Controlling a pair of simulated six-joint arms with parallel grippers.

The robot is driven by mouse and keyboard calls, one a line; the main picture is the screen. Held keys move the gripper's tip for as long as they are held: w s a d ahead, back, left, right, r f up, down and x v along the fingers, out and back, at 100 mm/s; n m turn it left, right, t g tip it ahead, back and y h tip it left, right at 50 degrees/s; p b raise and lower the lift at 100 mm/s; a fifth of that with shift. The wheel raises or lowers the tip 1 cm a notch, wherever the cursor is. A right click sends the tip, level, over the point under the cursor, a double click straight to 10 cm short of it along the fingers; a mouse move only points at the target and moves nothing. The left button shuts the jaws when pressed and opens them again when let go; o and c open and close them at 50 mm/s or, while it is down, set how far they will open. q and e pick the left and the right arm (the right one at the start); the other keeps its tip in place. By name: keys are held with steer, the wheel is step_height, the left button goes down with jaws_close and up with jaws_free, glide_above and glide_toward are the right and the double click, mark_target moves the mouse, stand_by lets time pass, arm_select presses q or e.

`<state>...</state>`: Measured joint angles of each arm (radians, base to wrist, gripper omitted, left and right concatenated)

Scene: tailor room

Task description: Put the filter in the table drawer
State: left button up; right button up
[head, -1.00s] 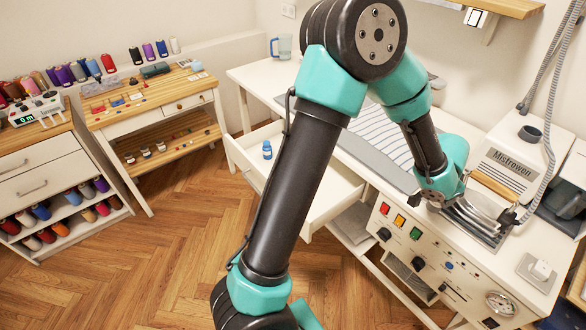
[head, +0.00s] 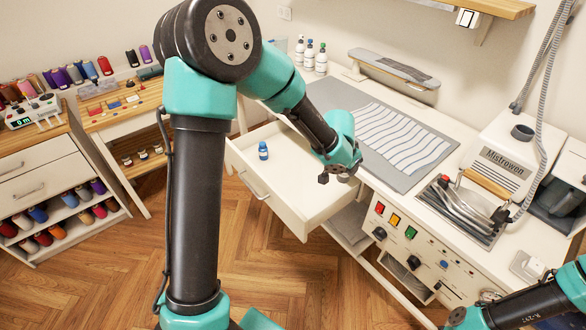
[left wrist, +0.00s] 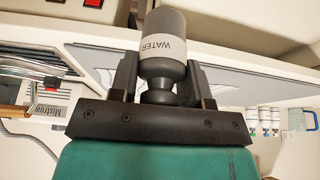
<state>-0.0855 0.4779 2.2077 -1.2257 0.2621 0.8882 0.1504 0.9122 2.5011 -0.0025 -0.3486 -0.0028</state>
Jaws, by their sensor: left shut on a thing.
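The filter (left wrist: 165,52) is a grey cylinder with a white band reading "WATER" and a narrow neck, seen in the left wrist view. My left gripper (left wrist: 157,88) is shut on it, with black fingers on either side of the neck. In the head view my left gripper (head: 337,177) is over the right part of the open table drawer (head: 304,212), near the table's front edge. The filter is hard to make out there, mostly hidden by the gripper. The drawer is white and pulled out.
A small blue bottle (head: 263,150) stands in the drawer's back left. The drawer floor around it is bare. A grey ironing mat (head: 430,142) lies on the tabletop, with the Mistrowen steam unit (head: 497,165) and a control panel (head: 418,243) to the right.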

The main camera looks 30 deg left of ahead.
arm_select(q)
steer(key=a+f+m+g+h, duration=0.1)
steer(key=a+f+m+g, duration=0.1)
steer(key=a+m, duration=0.5)
steer(key=a+f+m+g+h, duration=0.2)
steer(key=a+f+m, duration=0.3)
steer(key=a+m, duration=0.2)
steer(key=shift+a+m, duration=0.4)
steer(key=shift+a, duration=0.3)
stand_by(0.3)
steer(key=shift+f, duration=3.1)
steer(key=shift+f, duration=1.85)
